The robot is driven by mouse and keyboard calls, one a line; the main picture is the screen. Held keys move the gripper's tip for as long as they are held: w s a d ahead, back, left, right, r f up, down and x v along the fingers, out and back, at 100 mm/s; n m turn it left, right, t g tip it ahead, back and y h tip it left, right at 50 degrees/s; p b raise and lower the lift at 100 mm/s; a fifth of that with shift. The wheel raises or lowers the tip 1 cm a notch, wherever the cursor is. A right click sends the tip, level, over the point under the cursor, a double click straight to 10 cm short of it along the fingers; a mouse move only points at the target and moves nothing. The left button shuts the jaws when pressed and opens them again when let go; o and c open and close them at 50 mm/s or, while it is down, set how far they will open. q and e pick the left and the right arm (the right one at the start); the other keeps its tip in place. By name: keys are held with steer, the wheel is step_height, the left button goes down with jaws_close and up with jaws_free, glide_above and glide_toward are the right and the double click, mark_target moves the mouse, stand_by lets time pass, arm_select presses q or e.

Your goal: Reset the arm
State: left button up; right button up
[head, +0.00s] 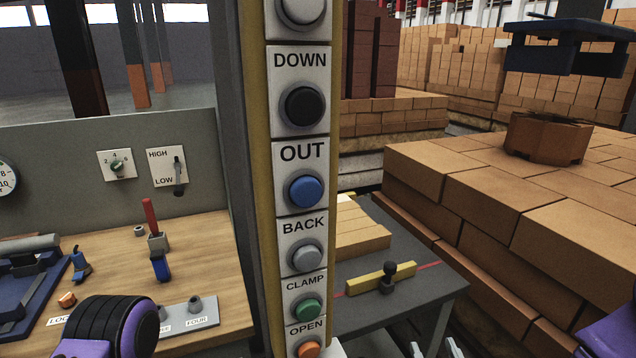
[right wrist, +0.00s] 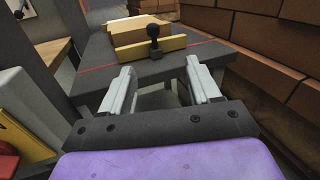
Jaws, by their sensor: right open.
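My right gripper (right wrist: 160,75) is open in the right wrist view, with two pale grey fingers spread apart and nothing between them. Its fingertips (head: 434,347) also show at the bottom edge of the head view, right of the button panel (head: 335,100). The fingers point toward a dark grey table (right wrist: 105,72), short of a yellow bar with a black knob (right wrist: 152,47). In the head view my left arm shows purple and black at the lower left, and its gripper is out of frame.
The panel holds several buttons, among them blue OUT (head: 303,191) and green CLAMP (head: 307,309). A wooden workbench (head: 215,260) with small tools stands at left. Stacked bricks (head: 490,205) fill the right side. Tan bricks (head: 358,230) lie on the grey table.

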steer(key=s+d+f+n+g+h, duration=0.1)
steer(key=s+f+n+g, duration=0.25)
steer(key=f+n, duration=0.55)
steer(key=s+d+f+n+g, duration=0.2)
steer(key=f+n+g, duration=0.3)
steer(key=f+n, duration=0.5)
steer(key=s+d+f+n+g+h, duration=0.1)
steer(key=s+d+f+n+g, duration=0.2)
steer(key=s, duration=0.5)
steer(key=s+d+f+n+g+h, duration=0.2)
steer(key=s+f+n, duration=0.3)
steer(key=s, duration=0.4)
steer(key=shift+d+n+g, duration=0.4)
steer(key=shift+g, duration=0.35)
